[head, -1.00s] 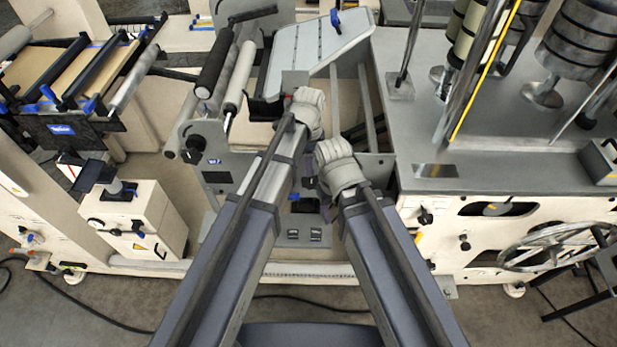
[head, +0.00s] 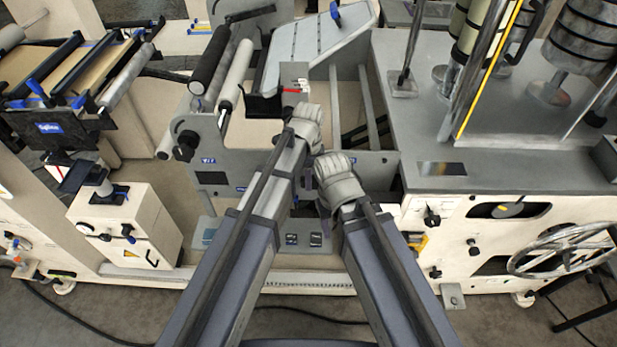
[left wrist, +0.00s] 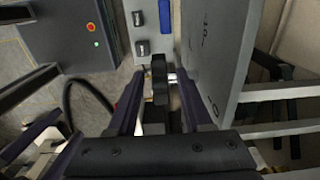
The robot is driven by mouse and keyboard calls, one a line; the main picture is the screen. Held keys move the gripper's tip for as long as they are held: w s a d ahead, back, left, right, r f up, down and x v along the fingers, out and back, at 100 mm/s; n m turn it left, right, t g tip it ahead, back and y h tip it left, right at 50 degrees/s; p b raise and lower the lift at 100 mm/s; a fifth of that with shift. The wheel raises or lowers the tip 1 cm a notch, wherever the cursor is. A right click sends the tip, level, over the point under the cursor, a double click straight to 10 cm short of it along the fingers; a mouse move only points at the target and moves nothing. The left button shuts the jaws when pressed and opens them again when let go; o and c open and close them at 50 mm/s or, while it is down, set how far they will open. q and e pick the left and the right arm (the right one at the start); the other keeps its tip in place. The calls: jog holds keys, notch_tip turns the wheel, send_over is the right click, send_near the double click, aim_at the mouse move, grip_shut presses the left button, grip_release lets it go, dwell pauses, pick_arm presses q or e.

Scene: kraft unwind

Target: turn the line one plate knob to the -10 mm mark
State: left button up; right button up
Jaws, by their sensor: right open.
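A dark knob (left wrist: 159,80) on a short bright shaft sticks out from a grey plate (left wrist: 215,50) in the left wrist view. Its setting cannot be read. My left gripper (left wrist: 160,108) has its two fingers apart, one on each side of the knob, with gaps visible. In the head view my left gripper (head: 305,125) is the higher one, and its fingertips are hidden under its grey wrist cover. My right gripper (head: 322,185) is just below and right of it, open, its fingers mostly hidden. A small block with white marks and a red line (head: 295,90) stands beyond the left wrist.
A grey panel with two black switches (head: 303,239) lies below the wrists. Rollers (head: 235,75) stand at upper left, and a grey machine table (head: 490,150) at right. A handwheel (head: 565,250) is at far right. My two wrists are very close together.

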aim_at(302, 185)
pick_arm(q)
grip_shut()
jog(key=shift+a, duration=0.1)
dwell(0.5)
jog(key=shift+a+f+h+b, duration=0.15)
jog(key=shift+h+b, duration=0.15)
jog(key=shift+h, duration=0.5)
jog(key=shift+a+f+h+b, duration=0.15)
jog(key=shift+h+b, duration=0.3)
jog(key=shift+h, duration=0.15)
jog(key=shift+a+f+h+b, duration=0.15)
jog(key=shift+h+b, duration=0.3)
jog(key=shift+h, duration=0.15)
jog(key=h+b, duration=0.3)
jog(key=b, duration=0.2)
jog(key=f+h+b, duration=0.1)
jog(key=h+b, duration=0.2)
jog(key=b, duration=0.1)
jog(key=a+f+h+b, duration=0.1)
jog(key=h+b, duration=0.2)
jog(key=b, duration=0.2)
jog(key=shift+f+h+b, duration=0.1)
jog(key=shift+h+b, duration=0.8)
jog(key=shift+b, duration=0.4)
jog(key=shift+r, duration=0.2)
